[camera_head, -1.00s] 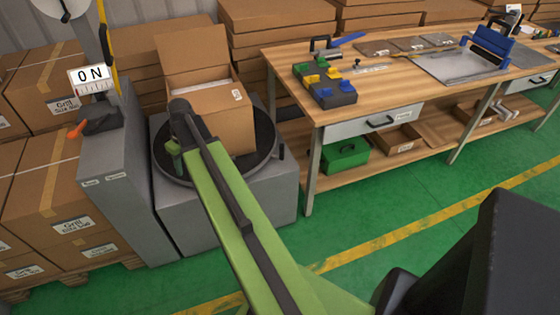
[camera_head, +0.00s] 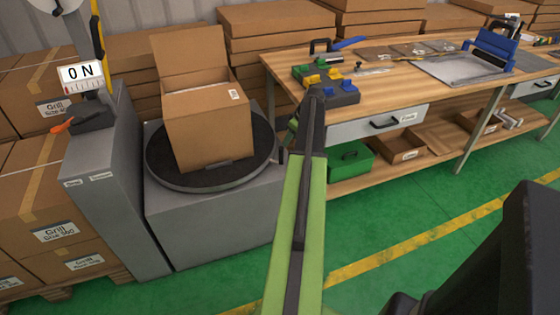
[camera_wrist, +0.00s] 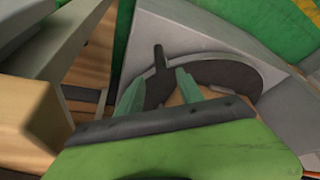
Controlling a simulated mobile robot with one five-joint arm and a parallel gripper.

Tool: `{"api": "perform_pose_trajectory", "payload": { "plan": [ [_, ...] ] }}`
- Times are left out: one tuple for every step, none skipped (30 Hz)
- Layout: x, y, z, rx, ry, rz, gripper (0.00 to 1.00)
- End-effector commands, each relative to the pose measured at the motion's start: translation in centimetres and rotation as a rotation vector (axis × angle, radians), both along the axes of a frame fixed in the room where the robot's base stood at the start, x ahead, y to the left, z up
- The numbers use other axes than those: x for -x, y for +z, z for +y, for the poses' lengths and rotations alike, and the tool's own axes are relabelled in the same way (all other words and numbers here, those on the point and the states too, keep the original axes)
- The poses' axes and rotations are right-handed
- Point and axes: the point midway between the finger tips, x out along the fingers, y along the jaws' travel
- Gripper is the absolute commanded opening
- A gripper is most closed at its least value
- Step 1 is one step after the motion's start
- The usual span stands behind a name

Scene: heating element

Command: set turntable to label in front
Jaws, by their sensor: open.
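The turntable is a dark round disc (camera_head: 255,150) on a grey cabinet, with an open cardboard box (camera_head: 205,130) standing on it. A small white label (camera_head: 234,94) shows near the upper right of the box's front-facing side. A short dark peg (camera_head: 283,157) sticks up at the disc's right edge. My gripper (camera_wrist: 160,77) is open, its two green fingers apart and empty. In the wrist view the peg (camera_wrist: 160,57) shows just beyond and between the fingertips; I cannot tell if they touch it. In the head view my arm mostly hides the gripper, right of the disc.
Stacked cartons fill the back and left. Green floor in front is clear.

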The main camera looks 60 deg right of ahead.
Motion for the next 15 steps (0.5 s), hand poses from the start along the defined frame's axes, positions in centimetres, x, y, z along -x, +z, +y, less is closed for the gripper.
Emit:
{"api": "perform_pose_trajectory", "payload": {
  "plan": [
    [-0.4, -1.8, -0.1, 0.0, 0.001, 0.0, 0.44],
    [-0.6, -2.4, -0.1, 0.0, 0.0, 0.0, 0.44],
    [-0.9, -3.3, -0.1, 0.0, 0.0, 0.0, 0.44],
    [-1.2, -3.9, -0.1, 0.0, 0.001, 0.0, 0.44],
    [-1.4, -4.6, -0.1, 0.0, 0.001, 0.001, 0.44],
    [-1.8, -5.4, -0.1, 0.0, 0.001, 0.001, 0.44],
    [-2.1, -6.1, -0.1, 0.001, 0.002, 0.001, 0.44],
    [-2.4, -6.7, -0.1, 0.001, 0.002, 0.001, 0.44],
    [-2.7, -7.5, -0.1, 0.001, 0.002, 0.001, 0.44],
    [-3.0, -8.1, -0.2, 0.001, 0.002, 0.001, 0.44],
    [-3.2, -8.7, -0.2, 0.0, 0.001, 0.0, 0.44],
    [-3.6, -9.6, -0.2, 0.0, 0.001, 0.0, 0.44],
    [-3.8, -10.2, -0.2, 0.0, 0.001, 0.0, 0.44],
    [-4.1, -10.8, -0.2, 0.0, 0.001, 0.0, 0.44],
    [-4.4, -11.6, -0.2, 0.0, 0.001, 0.0, 0.44]
  ]
}}
